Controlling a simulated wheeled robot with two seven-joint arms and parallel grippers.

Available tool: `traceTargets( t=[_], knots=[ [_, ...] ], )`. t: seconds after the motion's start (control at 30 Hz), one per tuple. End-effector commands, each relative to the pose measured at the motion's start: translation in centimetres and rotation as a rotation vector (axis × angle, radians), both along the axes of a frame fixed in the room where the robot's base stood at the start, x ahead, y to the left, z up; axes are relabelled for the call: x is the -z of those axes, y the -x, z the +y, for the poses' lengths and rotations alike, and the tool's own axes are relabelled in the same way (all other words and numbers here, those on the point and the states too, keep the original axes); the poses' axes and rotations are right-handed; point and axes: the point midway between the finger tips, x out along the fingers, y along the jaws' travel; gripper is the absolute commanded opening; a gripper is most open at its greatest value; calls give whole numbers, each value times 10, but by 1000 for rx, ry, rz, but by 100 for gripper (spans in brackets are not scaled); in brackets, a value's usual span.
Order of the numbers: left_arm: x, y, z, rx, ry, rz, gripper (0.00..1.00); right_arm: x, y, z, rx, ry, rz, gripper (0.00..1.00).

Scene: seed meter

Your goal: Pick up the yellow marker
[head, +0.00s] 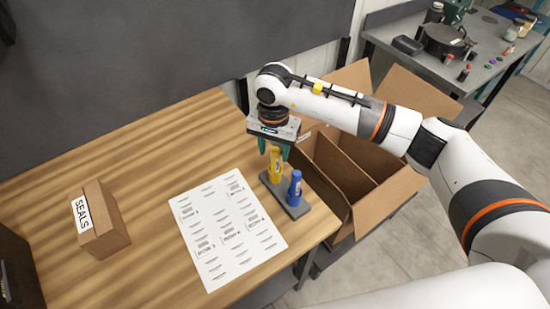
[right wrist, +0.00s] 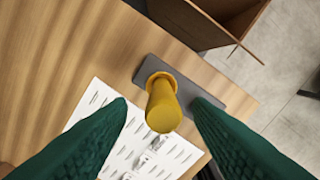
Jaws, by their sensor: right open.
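The yellow marker (head: 275,165) stands upright in a grey holder (head: 299,211) near the right edge of the wooden table. In the right wrist view the yellow marker (right wrist: 163,108) shows from above, between two green fingers. My right gripper (head: 275,148) is over it, pointing down, with its fingers on either side of the marker's top. In the right wrist view the right gripper (right wrist: 160,104) is open, with gaps between the fingers and the marker. A blue marker (head: 295,188) stands in the same holder, nearer the front. My left gripper is not in view.
A printed sheet (head: 228,230) lies left of the holder. A cardboard box labelled SEALS (head: 101,222) stands at the left. An open divided carton (head: 345,165) is beyond the table's right edge. A cluttered grey bench (head: 480,70) is at the back right.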

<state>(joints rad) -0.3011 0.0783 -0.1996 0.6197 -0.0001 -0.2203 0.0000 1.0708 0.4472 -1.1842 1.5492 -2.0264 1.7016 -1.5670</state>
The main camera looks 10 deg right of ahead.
Motion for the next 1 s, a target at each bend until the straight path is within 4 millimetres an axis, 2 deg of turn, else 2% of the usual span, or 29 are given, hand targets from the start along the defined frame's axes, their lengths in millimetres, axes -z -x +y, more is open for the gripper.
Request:
traceTargets(
  t=[0.03,0.2,0.5,0.57,0.8,1.0],
  knots=[
    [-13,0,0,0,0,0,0,4,1,-2,2,0,7,47],
    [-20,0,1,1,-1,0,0,29,0,-3,1,-1,4,47],
    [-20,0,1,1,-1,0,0,36,-1,-2,0,-1,0,47],
    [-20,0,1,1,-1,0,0,36,-1,-3,0,-1,0,38],
    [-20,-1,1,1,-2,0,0,36,-1,-3,0,-1,0,0],
    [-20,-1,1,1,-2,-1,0,35,-1,-3,0,-1,0,0]
  ],
)
